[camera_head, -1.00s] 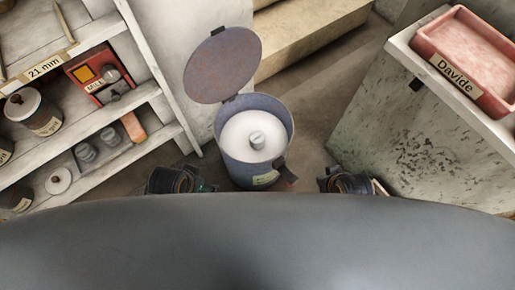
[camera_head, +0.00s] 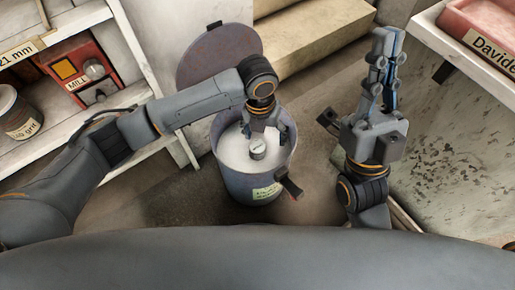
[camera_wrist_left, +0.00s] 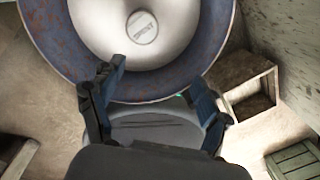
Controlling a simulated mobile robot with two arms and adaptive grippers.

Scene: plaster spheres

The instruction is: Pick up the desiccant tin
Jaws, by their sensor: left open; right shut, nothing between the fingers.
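The desiccant tin (camera_head: 258,150) is a small grey round tin standing on the white fill inside an open blue-grey drum (camera_head: 243,187). In the left wrist view the tin (camera_wrist_left: 143,27) shows its round lid with small lettering. My left gripper (camera_head: 265,132) is open and points down over the drum. In the left wrist view its fingertips (camera_wrist_left: 157,74) are apart with nothing between them, and the tin lies beyond them towards the top. My right gripper (camera_head: 386,40) is shut and empty, pointing up the picture to the right of the drum.
The drum's rusty lid (camera_head: 205,55) stands open behind it. A pink tray (camera_head: 490,25) sits on a bench at right. A beige block (camera_head: 310,40) lies behind.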

